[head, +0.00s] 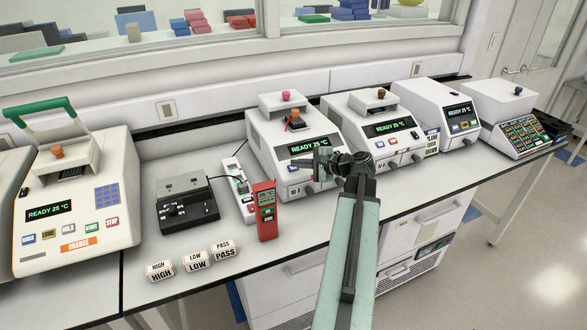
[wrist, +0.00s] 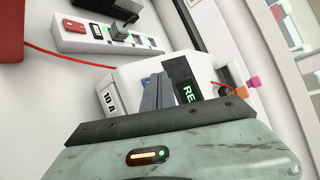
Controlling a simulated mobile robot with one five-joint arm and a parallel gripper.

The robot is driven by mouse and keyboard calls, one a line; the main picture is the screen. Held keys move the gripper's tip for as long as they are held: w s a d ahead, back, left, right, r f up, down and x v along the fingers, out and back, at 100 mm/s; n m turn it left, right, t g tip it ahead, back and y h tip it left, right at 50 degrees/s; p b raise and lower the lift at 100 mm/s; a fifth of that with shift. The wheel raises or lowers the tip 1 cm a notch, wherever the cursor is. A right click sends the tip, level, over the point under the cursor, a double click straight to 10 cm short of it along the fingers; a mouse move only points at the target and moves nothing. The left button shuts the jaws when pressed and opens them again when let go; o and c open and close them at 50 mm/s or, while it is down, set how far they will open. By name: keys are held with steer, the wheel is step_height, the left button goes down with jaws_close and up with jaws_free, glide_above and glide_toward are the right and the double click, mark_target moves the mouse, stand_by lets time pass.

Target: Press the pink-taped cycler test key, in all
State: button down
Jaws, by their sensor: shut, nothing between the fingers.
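A white cycler (head: 293,150) with a lit READY 25 °C display stands in the middle of the bench, with a pink knob (head: 286,96) and an orange knob (head: 295,115) on top. The same cycler (wrist: 135,75) shows tilted in the wrist view, with a 10 A label and part of its display. I cannot make out pink tape on any cycler. My gripper (head: 321,163) is in front of this cycler's front panel. In the wrist view its fingers (wrist: 157,90) are shut and empty, overlapping the panel beside a blue key. Contact cannot be told; the fingers hide part of the keys.
An orange-labelled cycler (head: 75,205) stands at left, and other cyclers (head: 383,130) stand to the right. A black device (head: 186,205), a power strip (head: 240,190), a red handheld meter (head: 266,212) and HIGH, LOW and PASS blocks (head: 196,262) are on the bench.

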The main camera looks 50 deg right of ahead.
stand_by(0.8)
steer(key=shift+w+d+f+b, duration=0.1)
steer(key=shift+w+f+b, duration=0.1)
steer(key=shift+f+b, duration=0.2)
steer(key=shift+w+f, duration=0.15)
steer(key=shift+f, duration=0.1)
stand_by(0.6)
steer(key=shift+r, duration=0.1)
steer(key=shift+s+r+p, duration=0.35)
steer(key=shift+r+p, duration=0.05)
steer(key=shift+r, duration=0.15)
steer(key=r+p, duration=0.1)
steer(key=s+r+p, duration=0.1)
steer(key=r+p, duration=0.1)
steer(key=s+a+r+p, duration=0.1)
steer(key=shift+s+r, duration=0.1)
steer(key=shift+r, duration=0.1)
stand_by(0.4)
